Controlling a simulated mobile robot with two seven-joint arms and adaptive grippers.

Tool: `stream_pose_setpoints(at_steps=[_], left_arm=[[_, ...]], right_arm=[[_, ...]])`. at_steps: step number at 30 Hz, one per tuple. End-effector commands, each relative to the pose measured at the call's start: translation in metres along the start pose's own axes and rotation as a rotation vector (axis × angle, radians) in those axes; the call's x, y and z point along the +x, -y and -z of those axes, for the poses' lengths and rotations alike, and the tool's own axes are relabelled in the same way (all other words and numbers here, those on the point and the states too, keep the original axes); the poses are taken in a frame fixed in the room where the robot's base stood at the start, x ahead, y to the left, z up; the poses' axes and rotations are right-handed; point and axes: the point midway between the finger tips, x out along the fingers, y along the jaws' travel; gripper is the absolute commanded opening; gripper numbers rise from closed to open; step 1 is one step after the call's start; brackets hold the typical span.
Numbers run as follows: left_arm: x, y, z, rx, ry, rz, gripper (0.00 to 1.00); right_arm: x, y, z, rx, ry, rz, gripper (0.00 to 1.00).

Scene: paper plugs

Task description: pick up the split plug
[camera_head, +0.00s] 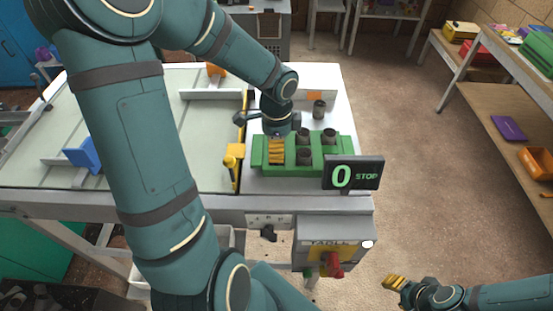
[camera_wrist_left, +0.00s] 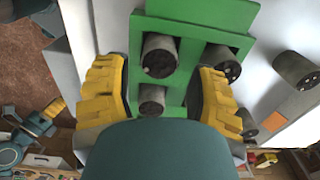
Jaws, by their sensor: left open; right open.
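Several dark grey cylindrical plugs stand on a green tray (camera_head: 257,155); one plug (camera_head: 303,157) is just right of my left gripper. Another plug (camera_head: 320,109) stands off the tray, behind it. I cannot tell which plug is split. My left gripper (camera_head: 277,150) is open, pointing down over the tray's left part. In the left wrist view, one plug (camera_wrist_left: 159,56) shows between and just beyond the yellow fingertips, and a second plug (camera_wrist_left: 152,99) is between the fingers, partly hidden by the gripper body. My right gripper (camera_head: 394,283) is open and empty, low at the right, away from the table.
A black display (camera_head: 353,173) reading "0 STOP" stands at the tray's front right. A yellow post (camera_head: 233,160) stands left of the tray. A control box with a red knob (camera_head: 334,265) hangs at the table's front. Open floor lies to the right, before the shelves.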

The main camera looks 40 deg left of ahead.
Motion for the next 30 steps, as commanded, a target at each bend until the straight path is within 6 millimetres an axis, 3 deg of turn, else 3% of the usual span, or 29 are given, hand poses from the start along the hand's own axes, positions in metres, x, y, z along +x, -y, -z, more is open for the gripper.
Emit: stream_pose_setpoints(at_steps=[3,6,13,17,26,30], left_arm=[[0.021,-0.002,0.0,0.001,0.001,-0.004,0.57],[0.029,-0.001,0.0,0.001,0.0,-0.002,0.57],[0.029,-0.001,0.0,0.0,0.0,0.0,0.6],[0.029,-0.001,0.0,0.0,0.0,0.0,0.14],[0.029,-0.001,0.0,0.0,0.0,0.0,0.12],[0.018,0.0,0.0,0.0,-0.001,0.003,0.12]], right_arm=[[0.006,-0.002,-0.003,-0.001,0.005,0.001,0.47],[0.008,-0.003,-0.004,-0.002,0.007,0.001,0.47],[0.007,-0.003,-0.004,-0.002,0.008,0.001,0.47],[0.007,-0.003,-0.004,-0.002,0.007,0.001,0.47],[0.007,-0.003,-0.004,-0.002,0.007,0.001,0.47],[0.004,-0.002,-0.002,-0.001,0.005,0.0,0.47]])
